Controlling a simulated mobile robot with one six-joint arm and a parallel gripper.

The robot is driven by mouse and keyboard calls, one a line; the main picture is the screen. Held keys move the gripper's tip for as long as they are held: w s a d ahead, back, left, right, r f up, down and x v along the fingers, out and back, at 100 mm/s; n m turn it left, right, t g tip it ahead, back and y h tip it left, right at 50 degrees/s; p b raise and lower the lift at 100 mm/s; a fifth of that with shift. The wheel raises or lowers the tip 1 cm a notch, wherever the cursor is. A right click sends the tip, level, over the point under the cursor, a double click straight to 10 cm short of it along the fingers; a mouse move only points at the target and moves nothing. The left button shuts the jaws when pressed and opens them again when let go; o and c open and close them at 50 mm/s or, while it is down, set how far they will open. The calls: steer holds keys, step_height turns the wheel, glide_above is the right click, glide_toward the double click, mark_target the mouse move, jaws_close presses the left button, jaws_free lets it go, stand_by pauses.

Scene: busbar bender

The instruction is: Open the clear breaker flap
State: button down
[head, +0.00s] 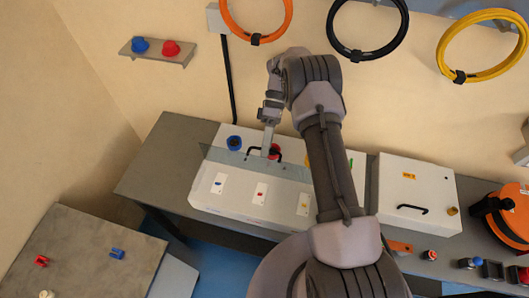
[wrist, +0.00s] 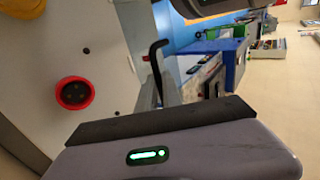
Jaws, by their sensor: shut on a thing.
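The clear breaker flap (head: 225,157) shows in the head view as a thin, greenish, see-through sheet across the white breaker panel (head: 232,204). A black handle (head: 279,153) stands on the flap. My gripper (head: 266,152) is at this handle, at the upper middle of the panel, and is shut on it. The exact contact is partly hidden, and I cannot tell the flap's angle.
A blue round socket (head: 235,143) and a red socket (wrist: 74,92) are on the panel. A white box (head: 405,180) with a black handle stands to the right. A grey side table (head: 80,255) with red and blue parts is at the lower left. Coiled cables hang above.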

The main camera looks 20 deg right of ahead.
steer(key=shift+w+d+f, duration=0.2)
steer(key=shift+w+f, duration=0.05)
steer(key=shift+w, duration=0.2)
stand_by(0.3)
steer(key=c, duration=1.5)
jaws_free()
steer(key=shift+a, duration=0.1)
steer(key=r, duration=0.4)
steer(key=shift+s, duration=0.35)
steer(key=s, duration=1)
steer(key=s+r, duration=0.1)
steer(key=s, duration=0.4)
steer(key=shift+s+b, duration=0.1)
steer(key=shift+b, duration=0.3)
